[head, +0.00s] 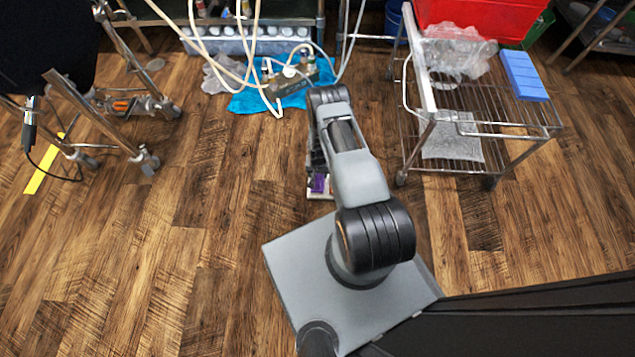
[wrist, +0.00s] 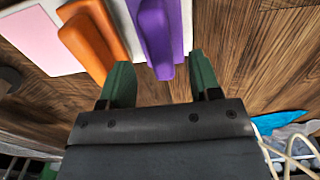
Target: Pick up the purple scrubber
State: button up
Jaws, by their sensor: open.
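The purple scrubber (wrist: 158,32) fills the top middle of the wrist view, lying on a white board (wrist: 38,75) beside an orange scrubber (wrist: 90,40). In the head view a small purple patch of it (head: 318,183) shows beside my arm, on the white board's edge. My gripper (wrist: 160,76) is open and empty, its two green fingers apart. The scrubber's near end appears in line with the gap between the fingertips; I cannot tell the distance. In the head view my arm hides most of the gripper and board.
A pink pad (wrist: 35,38) lies on the board. A wire cart (head: 480,130) with a blue block (head: 523,75) stands to the right. A wheeled metal frame (head: 105,125) stands left. Wooden floor (head: 190,230) at left is clear.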

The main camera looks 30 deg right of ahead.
aim_at(318, 176)
notch_tip(318, 176, down, 4)
jog(key=shift+r+b, duration=0.2)
jog(key=shift+b, duration=0.45)
jog(key=shift+c, duration=0.2)
grip_shut()
jog(key=shift+r, duration=0.15)
